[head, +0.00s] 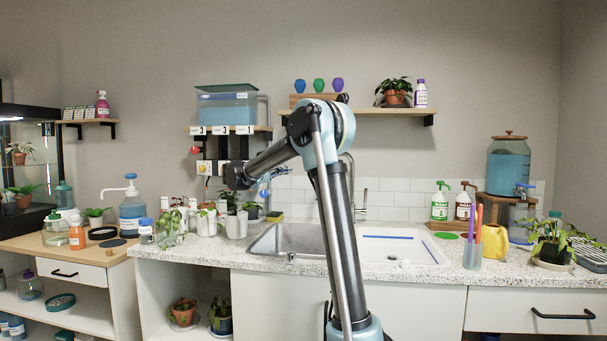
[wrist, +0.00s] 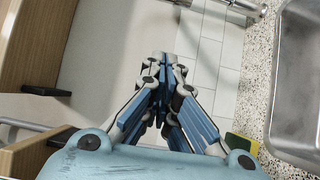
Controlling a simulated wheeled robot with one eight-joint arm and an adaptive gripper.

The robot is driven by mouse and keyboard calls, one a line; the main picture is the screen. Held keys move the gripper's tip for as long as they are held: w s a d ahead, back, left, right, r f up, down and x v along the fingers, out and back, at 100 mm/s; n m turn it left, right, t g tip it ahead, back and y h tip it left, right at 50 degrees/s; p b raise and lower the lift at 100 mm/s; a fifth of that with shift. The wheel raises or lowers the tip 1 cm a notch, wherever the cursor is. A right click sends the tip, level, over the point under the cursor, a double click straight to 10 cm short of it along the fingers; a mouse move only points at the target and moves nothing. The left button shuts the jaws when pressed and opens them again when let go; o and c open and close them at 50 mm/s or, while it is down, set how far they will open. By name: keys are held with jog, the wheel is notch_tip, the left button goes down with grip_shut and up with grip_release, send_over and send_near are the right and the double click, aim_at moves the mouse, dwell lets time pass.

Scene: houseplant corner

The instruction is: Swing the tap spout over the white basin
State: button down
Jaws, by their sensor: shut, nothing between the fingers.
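The metal tap (head: 351,182) stands at the back of the sink, its upright and curved top mostly hidden behind my arm. I cannot tell which way its spout points. The white basin (head: 425,249) is on the right of the sink, with a blue strip along its back. The steel basin (head: 268,238) is on the left. My gripper (head: 278,172) is above the counter's back edge, left of the tap and apart from it. In the wrist view my gripper (wrist: 160,62) is shut and empty. A metal part, seemingly of the tap (wrist: 245,8), shows at the top right.
A yellow-green sponge (head: 276,216) lies behind the steel basin. Soap bottles (head: 440,202) stand to the right. A wooden shelf (head: 375,111) with plants hangs above the sink.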

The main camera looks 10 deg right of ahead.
jog(key=shift+a, duration=0.1)
jog(key=w+d, duration=0.2)
jog(key=d, duration=0.7)
jog(key=shift+d, duration=0.15)
dwell(0.4)
jog(key=shift+s, duration=0.1)
